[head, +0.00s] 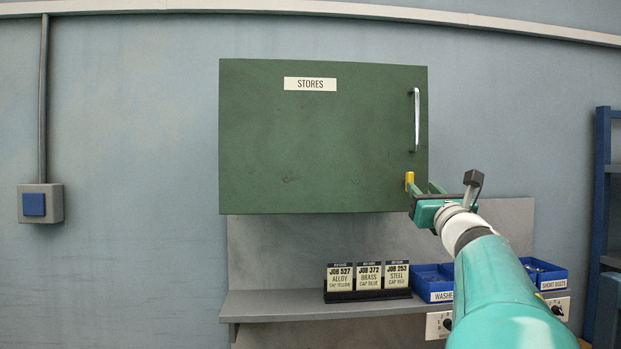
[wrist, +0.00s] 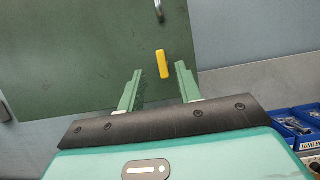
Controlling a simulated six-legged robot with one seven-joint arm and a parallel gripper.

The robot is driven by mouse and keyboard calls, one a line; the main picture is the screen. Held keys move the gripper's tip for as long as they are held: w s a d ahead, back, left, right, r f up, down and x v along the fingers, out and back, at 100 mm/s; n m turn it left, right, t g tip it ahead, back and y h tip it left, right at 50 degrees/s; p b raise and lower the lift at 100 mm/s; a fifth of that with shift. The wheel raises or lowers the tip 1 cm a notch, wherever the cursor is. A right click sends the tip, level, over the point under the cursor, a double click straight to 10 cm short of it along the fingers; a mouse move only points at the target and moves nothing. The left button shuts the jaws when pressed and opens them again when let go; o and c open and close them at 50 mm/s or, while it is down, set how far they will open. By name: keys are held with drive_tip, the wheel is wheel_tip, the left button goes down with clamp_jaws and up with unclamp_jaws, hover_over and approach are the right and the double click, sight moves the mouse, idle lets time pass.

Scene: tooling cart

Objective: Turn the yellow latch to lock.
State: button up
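The yellow latch (head: 409,180) sits at the lower right of the green STORES cabinet door (head: 310,140), below the silver handle (head: 416,120). In the wrist view the latch (wrist: 162,64) is nearly upright, tilted slightly. My gripper (wrist: 158,80) is open, its two green fingers apart. The latch shows between the fingertips' directions, nearer the right finger, and just beyond the tips. No contact shows. In the head view my gripper (head: 424,187) is just right of and below the latch, partly hidden by my arm.
A grey shelf (head: 270,304) below the cabinet holds job cards (head: 368,277) and blue bins (head: 433,280). A blue rack (head: 600,190) stands at the far right. A switch box (head: 40,203) is on the left wall.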

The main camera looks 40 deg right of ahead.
sight(411, 176)
drive_tip(key=x, duration=0.7)
drive_tip(key=shift+d, duration=0.1)
drive_tip(key=shift+c, duration=0.2)
clamp_jaws()
